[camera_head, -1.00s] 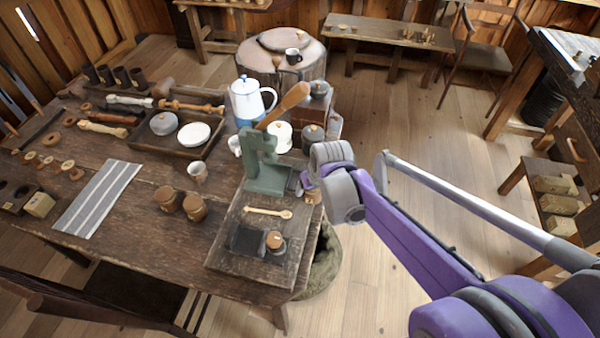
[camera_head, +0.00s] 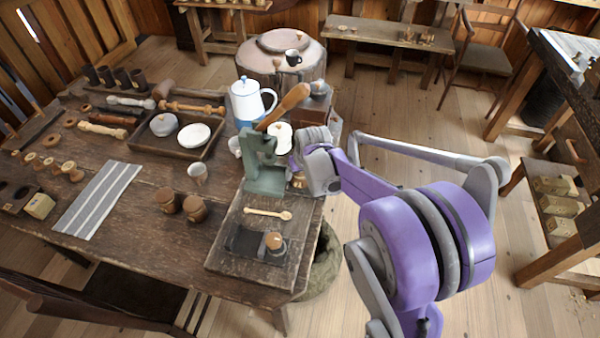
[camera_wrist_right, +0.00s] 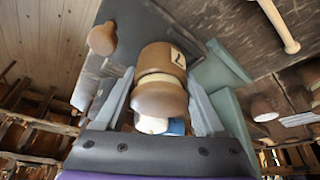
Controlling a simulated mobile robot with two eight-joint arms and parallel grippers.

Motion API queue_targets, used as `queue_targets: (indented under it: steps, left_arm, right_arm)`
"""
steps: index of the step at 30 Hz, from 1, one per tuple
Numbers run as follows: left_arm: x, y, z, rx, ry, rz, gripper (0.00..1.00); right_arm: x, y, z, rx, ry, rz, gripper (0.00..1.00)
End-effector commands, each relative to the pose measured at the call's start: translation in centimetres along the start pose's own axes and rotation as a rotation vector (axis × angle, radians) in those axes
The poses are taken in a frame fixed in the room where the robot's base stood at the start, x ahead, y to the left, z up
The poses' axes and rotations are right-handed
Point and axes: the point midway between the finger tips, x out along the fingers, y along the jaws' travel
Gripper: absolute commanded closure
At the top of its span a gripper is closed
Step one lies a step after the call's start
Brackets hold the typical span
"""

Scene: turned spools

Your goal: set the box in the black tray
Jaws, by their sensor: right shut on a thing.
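The box is a small round turned piece (camera_wrist_right: 160,97) in brown wood with a cream band and a pale label. In the right wrist view it sits between the two grey fingers of my right gripper (camera_wrist_right: 163,110), which is shut on it. In the head view the right gripper (camera_head: 300,178) is just right of the green press, and its fingers are partly hidden. The black tray (camera_head: 243,241) lies on the wooden board, in front of the press and apart from the gripper. My left gripper is not in view.
The green press (camera_head: 264,172) with its wooden lever stands close to the left of the gripper. A wooden spoon (camera_head: 267,213) lies between press and tray. A wooden-knobbed jar (camera_head: 273,243) stands at the tray's right end. Two brown pots (camera_head: 194,208) stand farther left.

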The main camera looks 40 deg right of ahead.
Motion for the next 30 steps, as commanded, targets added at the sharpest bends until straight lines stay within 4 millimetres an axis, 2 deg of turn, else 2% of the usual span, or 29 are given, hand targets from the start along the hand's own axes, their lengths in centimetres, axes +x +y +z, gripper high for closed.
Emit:
queue_targets:
  steps: [5, 6, 11, 18, 22, 26, 30]
  left_arm:
    - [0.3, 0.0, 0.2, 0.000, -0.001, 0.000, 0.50]
    - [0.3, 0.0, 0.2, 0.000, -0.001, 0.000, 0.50]
    - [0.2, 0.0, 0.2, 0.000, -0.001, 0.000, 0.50]
    - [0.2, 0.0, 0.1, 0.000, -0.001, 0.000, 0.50]
    - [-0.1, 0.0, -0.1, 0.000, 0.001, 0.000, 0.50]
    - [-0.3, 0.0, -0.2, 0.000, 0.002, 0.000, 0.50]
    - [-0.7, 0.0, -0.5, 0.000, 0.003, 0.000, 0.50]
  right_arm:
    - [0.3, 0.0, 0.2, 0.000, 0.000, 0.000, 0.85]
    - [0.4, 0.0, 0.2, 0.000, 0.000, 0.000, 0.27]
    - [0.3, 0.0, 0.2, 0.000, -0.001, 0.000, 0.00]
    - [0.3, 0.0, 0.1, 0.000, -0.001, 0.000, 0.00]
    - [-0.5, 0.0, -0.1, 0.000, 0.000, 0.000, 0.00]
    - [-2.6, 0.0, 0.0, 0.001, 0.000, 0.000, 0.00]
    - [-5.8, 0.0, 0.0, 0.002, 0.001, 0.000, 0.00]
